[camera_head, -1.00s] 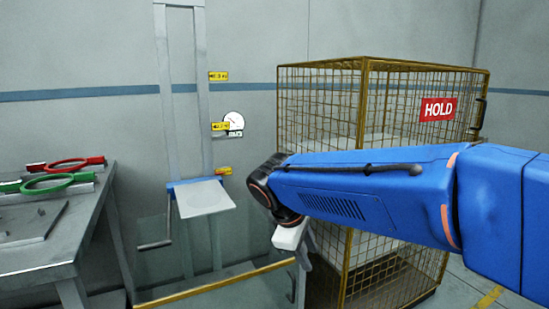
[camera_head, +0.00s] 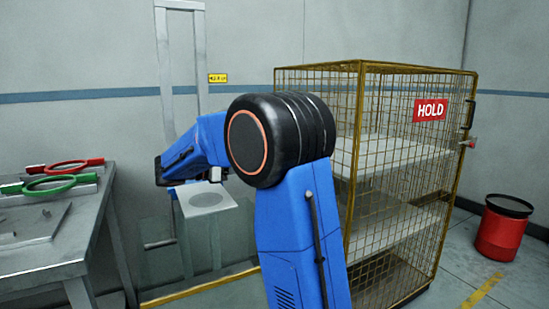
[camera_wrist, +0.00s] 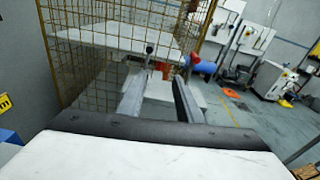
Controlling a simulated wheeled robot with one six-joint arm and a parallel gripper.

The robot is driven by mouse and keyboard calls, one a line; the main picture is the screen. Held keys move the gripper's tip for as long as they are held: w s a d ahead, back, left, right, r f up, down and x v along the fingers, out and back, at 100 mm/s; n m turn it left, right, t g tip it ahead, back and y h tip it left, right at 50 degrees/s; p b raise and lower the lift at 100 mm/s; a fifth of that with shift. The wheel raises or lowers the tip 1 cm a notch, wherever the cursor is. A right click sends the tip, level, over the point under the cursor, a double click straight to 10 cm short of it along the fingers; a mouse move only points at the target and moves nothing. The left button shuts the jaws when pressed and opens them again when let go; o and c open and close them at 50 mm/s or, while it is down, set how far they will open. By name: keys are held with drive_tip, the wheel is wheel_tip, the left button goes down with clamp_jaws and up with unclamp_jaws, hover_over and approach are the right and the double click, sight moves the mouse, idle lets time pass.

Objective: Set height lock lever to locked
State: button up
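A lift with a grey upright mast (camera_head: 181,75) stands against the wall in the head view. Its pale platform (camera_head: 207,201) has a grey circle on top. A grey bar-like handle (camera_head: 160,244) sticks out low at the left of the lift; I cannot tell if it is the lock lever. My forearm covers the carriage behind the platform. In the wrist view my gripper (camera_wrist: 155,90) has its two fingers apart, with nothing visibly clasped. A black knob on a thin stalk (camera_wrist: 149,48) shows just beyond the fingertips; I cannot tell what it belongs to or whether it is locked.
A yellow mesh cage (camera_head: 362,120) with shelves and a red HOLD sign (camera_head: 435,109) stands right of the lift. A grey bench (camera_head: 60,235) with red and green ring tools is at left. A red bin (camera_head: 502,228) stands far right.

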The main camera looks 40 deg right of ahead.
drive_tip(key=shift+n+h, duration=0.4)
drive_tip(key=shift+h, duration=0.2)
drive_tip(key=w+x, duration=0.1)
drive_tip(key=x, duration=0.9)
drive_tip(key=w+r+x, duration=0.1)
drive_tip(key=x, duration=0.4)
drive_tip(key=shift+w+d, duration=0.35)
drive_tip(key=shift+d, duration=0.1)
drive_tip(key=shift+c, duration=0.6)
clamp_jaws()
